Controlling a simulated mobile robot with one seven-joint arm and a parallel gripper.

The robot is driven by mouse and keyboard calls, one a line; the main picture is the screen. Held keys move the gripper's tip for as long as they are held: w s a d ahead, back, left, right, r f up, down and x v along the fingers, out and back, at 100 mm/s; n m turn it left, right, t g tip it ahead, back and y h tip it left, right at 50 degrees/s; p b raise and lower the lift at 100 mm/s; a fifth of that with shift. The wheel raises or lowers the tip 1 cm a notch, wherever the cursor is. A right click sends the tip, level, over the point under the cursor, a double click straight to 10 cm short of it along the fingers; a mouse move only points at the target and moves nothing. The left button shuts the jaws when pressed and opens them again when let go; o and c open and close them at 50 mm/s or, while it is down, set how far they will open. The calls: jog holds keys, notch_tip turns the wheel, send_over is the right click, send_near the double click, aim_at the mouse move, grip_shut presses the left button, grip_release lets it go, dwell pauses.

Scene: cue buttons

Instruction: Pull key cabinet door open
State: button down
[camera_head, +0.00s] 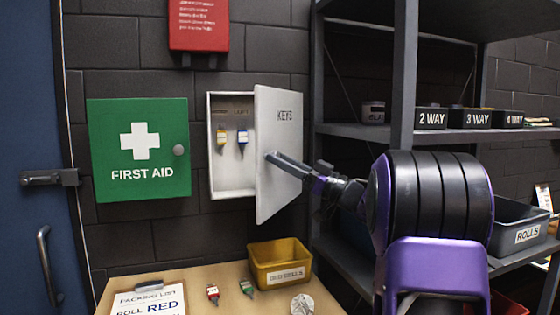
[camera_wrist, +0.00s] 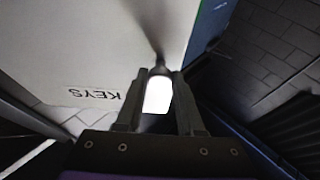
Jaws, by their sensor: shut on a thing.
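The key cabinet (camera_head: 232,187) is a white box on the dark brick wall. Its white door (camera_head: 282,195), marked KEYS, is hinged on the right and stands well open toward me. My gripper (camera_head: 272,157) reaches in from the right to the door's outer face. In the wrist view my gripper's fingers (camera_wrist: 160,75) are closed around a small knob (camera_wrist: 160,71) on the door, which also shows there (camera_wrist: 90,45). The knob is mostly hidden in the head view.
A green first aid cabinet (camera_head: 117,150) is left of the key cabinet. A table (camera_head: 222,290) below holds a yellow bin (camera_head: 279,263), tagged keys and a clipboard (camera_head: 150,301). A metal shelf (camera_head: 403,75) with black bins stands at right, close to my arm.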

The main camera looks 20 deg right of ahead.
jog(key=c, duration=0.5)
grip_release()
jog(key=shift+c, duration=0.2)
jog(key=shift+r, duration=0.1)
jog(key=p, duration=0.2)
send_near(265, 108)
jog(key=x, duration=0.5)
jog(key=shift+w+a, duration=0.1)
jog(key=shift+a, duration=0.1)
jog(key=shift+c, duration=0.2)
